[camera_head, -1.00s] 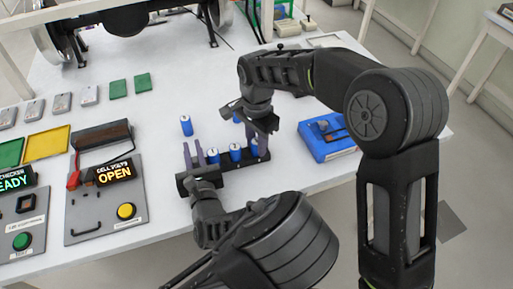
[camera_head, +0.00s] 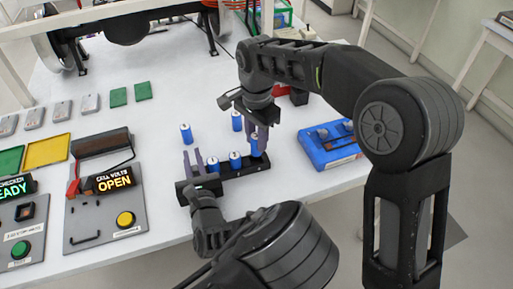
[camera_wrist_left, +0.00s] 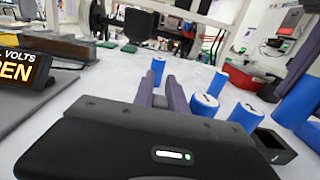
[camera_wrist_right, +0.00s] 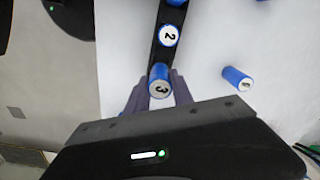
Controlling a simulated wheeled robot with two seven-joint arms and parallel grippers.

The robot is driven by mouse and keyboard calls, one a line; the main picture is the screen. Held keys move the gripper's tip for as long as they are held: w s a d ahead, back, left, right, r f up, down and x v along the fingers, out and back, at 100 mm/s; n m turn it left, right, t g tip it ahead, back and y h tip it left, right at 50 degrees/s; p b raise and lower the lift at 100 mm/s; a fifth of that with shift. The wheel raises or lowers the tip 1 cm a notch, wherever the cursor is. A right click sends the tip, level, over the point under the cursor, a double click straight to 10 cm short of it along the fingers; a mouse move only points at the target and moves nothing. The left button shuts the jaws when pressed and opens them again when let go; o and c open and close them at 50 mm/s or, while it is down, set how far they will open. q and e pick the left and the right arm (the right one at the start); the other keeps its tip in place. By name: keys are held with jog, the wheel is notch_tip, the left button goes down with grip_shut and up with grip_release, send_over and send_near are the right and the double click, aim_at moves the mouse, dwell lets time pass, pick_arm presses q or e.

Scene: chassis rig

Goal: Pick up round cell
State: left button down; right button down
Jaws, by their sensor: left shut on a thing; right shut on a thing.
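My right gripper (camera_head: 258,132) is shut on the blue round cell marked 3 (camera_head: 256,148), at the right end of a black rack (camera_head: 232,173). The cell also shows between the fingertips in the right wrist view (camera_wrist_right: 159,82). Cells 1 (camera_head: 213,164) and 2 (camera_head: 235,160) stand in the rack. Two more blue cells stand loose behind it, one at the left (camera_head: 186,134) and one in the middle (camera_head: 237,121). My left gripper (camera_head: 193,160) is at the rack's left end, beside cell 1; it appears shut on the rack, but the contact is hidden.
A blue tray (camera_head: 328,157) lies right of the rack. A tester with an OPEN display (camera_head: 114,180) and yellow button stands at the left. Green (camera_head: 11,160) and yellow (camera_head: 46,151) trays lie beyond it. White table is clear between tester and cells.

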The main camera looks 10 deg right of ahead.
aim_at(195, 172)
notch_tip(195, 172, up, 5)
jog(key=shift+f, duration=0.15)
dwell(0.7)
pick_arm(q)
jog(key=c, duration=1.3)
grip_release()
jog(key=shift+s+d, duration=0.25)
jog(key=shift+s, duration=1)
jog(key=shift+s+d, duration=0.2)
jog(key=shift+s, duration=1)
jog(key=shift+s+d, duration=0.25)
jog(key=shift+s, duration=1)
jog(key=shift+s, duration=0.1)
pick_arm(e)
jog(key=shift+s+f, duration=0.1)
